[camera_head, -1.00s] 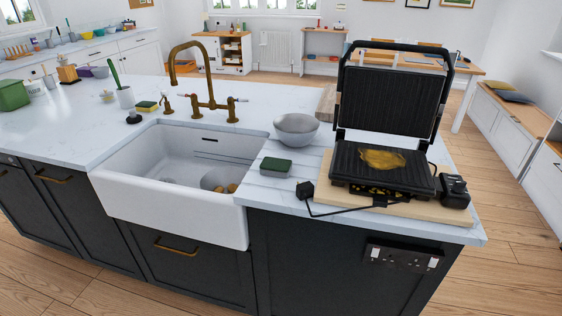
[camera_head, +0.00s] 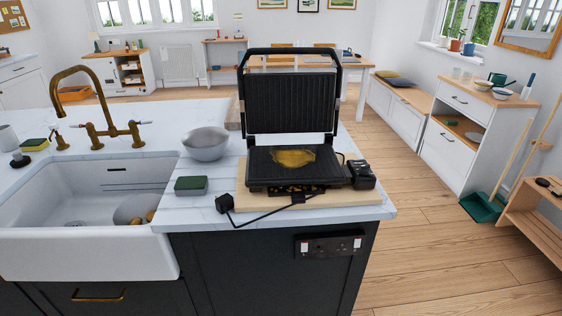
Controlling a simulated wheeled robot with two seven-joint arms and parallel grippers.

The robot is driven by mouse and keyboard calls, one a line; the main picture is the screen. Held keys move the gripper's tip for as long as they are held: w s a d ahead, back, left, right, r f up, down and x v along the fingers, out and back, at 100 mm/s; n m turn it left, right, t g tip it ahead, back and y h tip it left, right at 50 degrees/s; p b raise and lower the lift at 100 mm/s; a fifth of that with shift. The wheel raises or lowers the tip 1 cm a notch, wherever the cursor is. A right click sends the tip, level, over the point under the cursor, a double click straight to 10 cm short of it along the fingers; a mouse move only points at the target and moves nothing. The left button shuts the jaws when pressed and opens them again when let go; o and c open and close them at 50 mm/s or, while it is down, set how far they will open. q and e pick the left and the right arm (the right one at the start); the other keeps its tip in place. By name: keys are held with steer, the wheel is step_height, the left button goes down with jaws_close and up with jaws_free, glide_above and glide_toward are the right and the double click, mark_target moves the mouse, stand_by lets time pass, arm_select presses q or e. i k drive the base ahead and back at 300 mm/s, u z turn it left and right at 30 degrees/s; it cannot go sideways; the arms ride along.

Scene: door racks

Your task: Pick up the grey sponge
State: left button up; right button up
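A grey sponge with a dark green top (camera_head: 191,186) lies flat on the white worktop, between the sink and the open grill. A second sponge, yellow and green (camera_head: 35,145), lies at the back left beside the tap. Neither of my grippers shows in the head view.
The open contact grill (camera_head: 292,166) stands on a wooden board (camera_head: 254,201), with yellow residue on its plate and a black cable and plug in front. A metal bowl (camera_head: 205,143) sits behind the grey sponge. The white sink (camera_head: 90,254) is at left.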

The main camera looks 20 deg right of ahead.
mark_target(187, 185)
steer(key=z, duration=0.9)
steer(key=i, duration=0.75)
steer(key=u, duration=1.45)
